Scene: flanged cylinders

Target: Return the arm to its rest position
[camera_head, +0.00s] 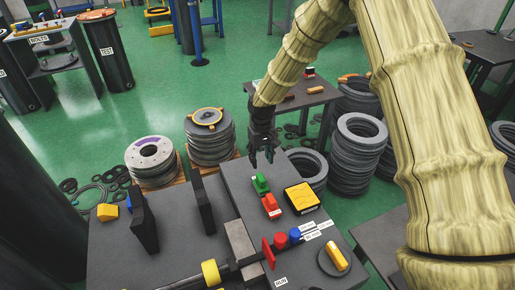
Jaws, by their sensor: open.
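My arm, in a yellowish ribbed cover, comes down from the top right of the head view. My gripper (262,158) is dark and points down over the far edge of the dark grey work table (165,255). It is open, and nothing shows between its fingers. It is just behind a green block (261,183) and a red block (271,206). Whether the fingertips touch the table cannot be told.
A yellow box (302,197), two dark upright plates (144,220) and a shaft with a yellow collar (210,272) are on the table. Stacked rings (358,150) stand behind right, stacked flanges (209,140) behind left. Green floor (150,95) lies open beyond.

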